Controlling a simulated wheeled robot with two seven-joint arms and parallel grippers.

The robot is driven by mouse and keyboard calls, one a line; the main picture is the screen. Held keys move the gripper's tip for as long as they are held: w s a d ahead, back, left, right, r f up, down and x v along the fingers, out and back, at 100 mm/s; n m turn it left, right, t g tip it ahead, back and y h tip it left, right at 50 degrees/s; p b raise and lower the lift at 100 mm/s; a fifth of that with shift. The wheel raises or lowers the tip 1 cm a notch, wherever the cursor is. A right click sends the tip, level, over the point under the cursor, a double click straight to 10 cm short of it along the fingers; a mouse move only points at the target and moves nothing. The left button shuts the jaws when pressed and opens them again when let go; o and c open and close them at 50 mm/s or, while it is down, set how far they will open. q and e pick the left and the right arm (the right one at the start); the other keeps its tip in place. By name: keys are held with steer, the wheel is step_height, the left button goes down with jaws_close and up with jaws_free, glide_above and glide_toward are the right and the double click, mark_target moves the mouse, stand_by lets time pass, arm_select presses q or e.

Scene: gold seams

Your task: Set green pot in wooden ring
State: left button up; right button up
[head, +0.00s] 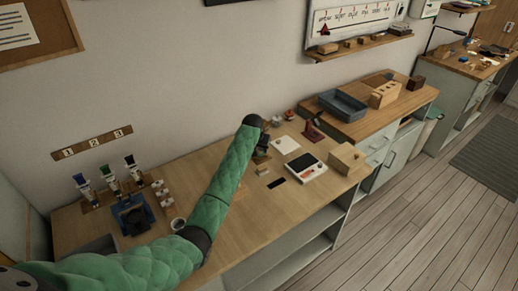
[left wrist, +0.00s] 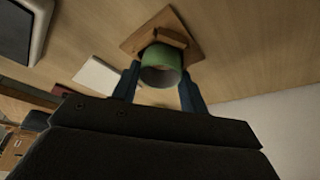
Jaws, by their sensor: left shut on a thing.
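The green pot (left wrist: 160,68) is between the two blue fingers of my left gripper (left wrist: 158,88) in the left wrist view, with its open rim toward the camera. My left gripper is shut on it. The wooden ring (left wrist: 172,37) on its square wooden base (left wrist: 138,38) lies right behind the pot, and the pot hides part of it. I cannot tell whether the pot's foot is inside the ring or just above it. In the head view the left gripper (head: 262,150) is small and dark over the bench, and the pot is not clear there. My right gripper is not in view.
A white card (head: 285,144) and a white device (head: 306,168) lie right of the gripper on the wooden bench (head: 235,222). A dark red stand (head: 313,131) and a wooden block (head: 345,158) are farther right. Small pots (head: 276,120) stand behind. Bottles (head: 132,165) stand at left.

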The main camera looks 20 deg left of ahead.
arm_select(q)
steer(key=shift+f+p, duration=0.3)
steer(key=shift+p, duration=0.25)
stand_by(0.7)
steer(key=o, duration=1)
steer(key=shift+o, duration=0.2)
steer(key=shift+r, duration=0.1)
steer(key=shift+p+v, duration=2.45)
steer(key=shift+p, duration=0.35)
steer(key=shift+s, duration=0.1)
